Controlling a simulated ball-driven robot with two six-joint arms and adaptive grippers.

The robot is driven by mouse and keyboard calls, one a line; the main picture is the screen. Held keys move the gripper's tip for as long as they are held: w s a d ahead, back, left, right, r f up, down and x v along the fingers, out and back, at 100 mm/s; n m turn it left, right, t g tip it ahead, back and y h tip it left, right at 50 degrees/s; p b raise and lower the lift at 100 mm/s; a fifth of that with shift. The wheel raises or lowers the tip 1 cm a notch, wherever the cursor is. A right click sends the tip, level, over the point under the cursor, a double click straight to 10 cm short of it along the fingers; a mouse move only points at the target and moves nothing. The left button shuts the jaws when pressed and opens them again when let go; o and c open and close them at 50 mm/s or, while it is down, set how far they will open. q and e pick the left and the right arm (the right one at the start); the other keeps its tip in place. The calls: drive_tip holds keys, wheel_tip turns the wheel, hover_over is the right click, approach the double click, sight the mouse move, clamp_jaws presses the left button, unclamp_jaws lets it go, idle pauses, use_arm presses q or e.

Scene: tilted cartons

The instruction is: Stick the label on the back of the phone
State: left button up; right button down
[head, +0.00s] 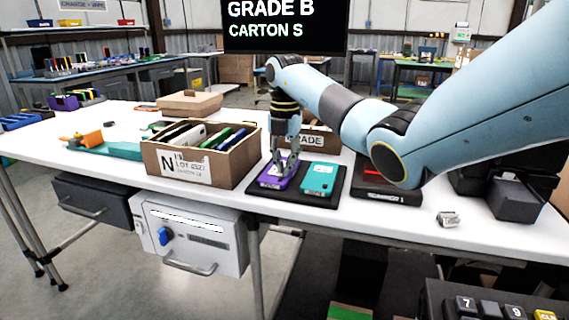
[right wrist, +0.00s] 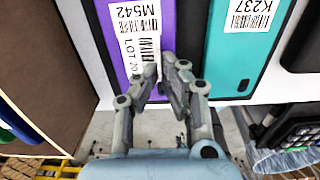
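A purple phone (head: 273,181) lies back up beside a teal phone (head: 319,179) on a black pad (head: 291,194). My right gripper (head: 284,165) reaches down over the purple phone. In the right wrist view the purple phone (right wrist: 112,25) carries a white barcode sticker reading M542 (right wrist: 135,17). A white label reading LOT 20 (right wrist: 140,55) lies just below that sticker, over the phone's back. The fingertips of my right gripper (right wrist: 161,65) are close together at the label's lower end. Whether they pinch the label is unclear. My left gripper is not in view.
An open carton marked N (head: 199,168) with several phones stands left of the pad. Another carton (head: 314,140) stands behind the gripper. A dark device (head: 387,192) lies right of the pad. A small metallic item (head: 447,219) sits near the front edge, with bare table around it.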

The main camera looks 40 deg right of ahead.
drive_tip(key=c, duration=1.4)
unclamp_jaws()
drive_tip(key=shift+c, duration=0.2)
drive_tip(key=shift+o, duration=0.2)
wheel_tip(320, 180, up, 8)
drive_tip(key=shift+f, duration=0.25)
wheel_tip(320, 180, up, 6)
drive_tip(key=p, duration=0.5)
drive_tip(key=shift+p, duration=0.35)
